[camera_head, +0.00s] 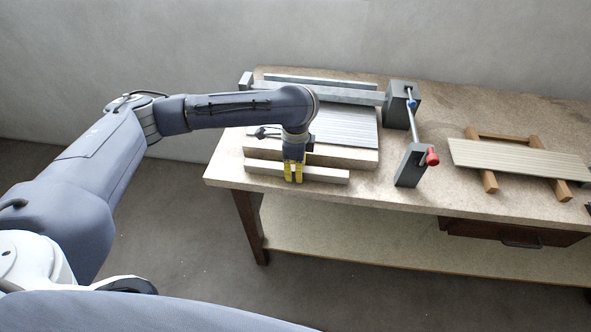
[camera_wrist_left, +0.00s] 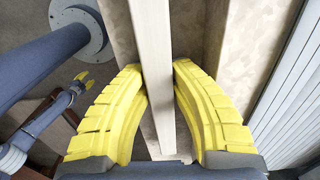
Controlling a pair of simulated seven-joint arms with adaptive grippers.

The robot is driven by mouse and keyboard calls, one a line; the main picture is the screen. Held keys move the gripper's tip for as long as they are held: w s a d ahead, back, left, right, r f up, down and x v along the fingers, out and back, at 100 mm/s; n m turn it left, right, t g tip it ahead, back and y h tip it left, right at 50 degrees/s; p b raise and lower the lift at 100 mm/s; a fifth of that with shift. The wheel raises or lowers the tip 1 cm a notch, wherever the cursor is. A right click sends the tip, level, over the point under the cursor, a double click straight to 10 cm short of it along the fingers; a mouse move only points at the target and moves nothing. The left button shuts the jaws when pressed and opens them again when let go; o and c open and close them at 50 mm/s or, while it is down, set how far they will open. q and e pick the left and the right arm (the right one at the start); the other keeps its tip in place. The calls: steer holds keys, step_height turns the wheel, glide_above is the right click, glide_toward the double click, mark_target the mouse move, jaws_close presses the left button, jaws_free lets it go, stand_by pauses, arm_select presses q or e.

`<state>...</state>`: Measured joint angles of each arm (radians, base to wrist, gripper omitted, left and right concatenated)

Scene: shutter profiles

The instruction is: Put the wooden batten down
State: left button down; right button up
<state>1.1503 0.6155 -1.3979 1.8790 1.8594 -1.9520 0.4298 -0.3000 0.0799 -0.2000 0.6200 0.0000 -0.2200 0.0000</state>
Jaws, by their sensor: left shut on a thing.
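The wooden batten (camera_head: 325,175) is a pale, straight bar lying level along the front left of the bench, just in front of a thicker base board. My left gripper (camera_head: 293,172) comes down from above with its yellow fingers shut on the batten, near its middle. In the left wrist view the batten (camera_wrist_left: 152,50) runs between the two yellow fingers (camera_wrist_left: 160,100). I cannot tell whether its underside touches the bench top. My right gripper (camera_wrist_left: 83,80) shows small at the left of the left wrist view, its yellow fingertips apart and nothing between them.
Behind the batten is a fixture with grey ribbed profiles (camera_head: 345,126) and grey rails. A grey clamp with a red knob (camera_head: 432,157) stands to its right. A slatted panel (camera_head: 520,159) rests on wooden bars farther right. The bench's front edge (camera_head: 330,197) is close.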

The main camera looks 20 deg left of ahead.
arm_select(q)
steer(key=c, duration=1.3)
jaws_free()
steer(key=shift+f, duration=0.15)
steer(key=shift+o, duration=0.2)
step_height(320, 180, up, 12)
steer(key=shift+r, duration=0.2)
